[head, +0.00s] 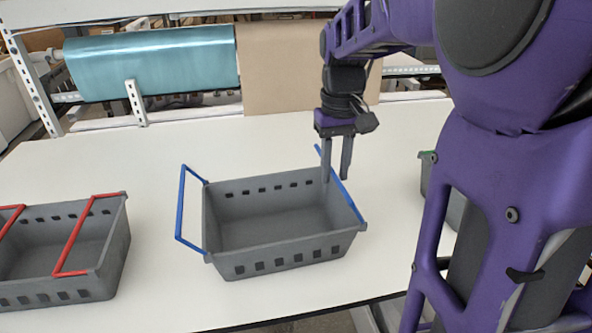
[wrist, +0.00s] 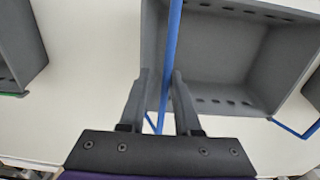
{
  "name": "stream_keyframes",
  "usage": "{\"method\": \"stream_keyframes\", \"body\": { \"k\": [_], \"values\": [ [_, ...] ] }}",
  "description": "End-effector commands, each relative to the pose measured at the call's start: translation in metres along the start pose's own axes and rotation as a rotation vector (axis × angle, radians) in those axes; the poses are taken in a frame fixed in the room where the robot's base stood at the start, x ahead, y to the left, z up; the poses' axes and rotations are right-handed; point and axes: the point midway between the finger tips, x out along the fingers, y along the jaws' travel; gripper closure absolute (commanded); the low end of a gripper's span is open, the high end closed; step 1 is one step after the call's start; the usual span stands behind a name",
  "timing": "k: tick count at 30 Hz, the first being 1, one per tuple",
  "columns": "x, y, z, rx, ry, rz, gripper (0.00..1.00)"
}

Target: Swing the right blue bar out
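The grey crate (head: 285,254) with two blue bars stands mid-table. Its right blue bar (head: 352,204) runs along and slightly above the right rim; it also crosses the crate in the wrist view (wrist: 170,45). The left blue bar (head: 180,205) sticks out to the left of the crate. My gripper (head: 337,178) points down at the crate's right side. In the wrist view its fingers (wrist: 161,73) are apart, one on each side of the right bar, with gaps visible. Whether the fingertips reach below the bar is hard to tell.
A grey crate with red bars (head: 118,240) stands at the left. Another grey crate with green parts (head: 424,175) is partly hidden behind my arm at the right. The white table (head: 130,160) is clear between crates. Blue film and brown paper rolls hang behind.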

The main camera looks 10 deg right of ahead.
Motion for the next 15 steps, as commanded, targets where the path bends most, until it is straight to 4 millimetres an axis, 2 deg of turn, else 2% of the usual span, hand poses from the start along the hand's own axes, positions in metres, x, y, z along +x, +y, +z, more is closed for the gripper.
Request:
{"method": "stream_keyframes", "body": {
  "k": [15],
  "values": [
    [-0.005,0.019,0.000,0.002,0.000,0.000,0.70]
  ]
}}
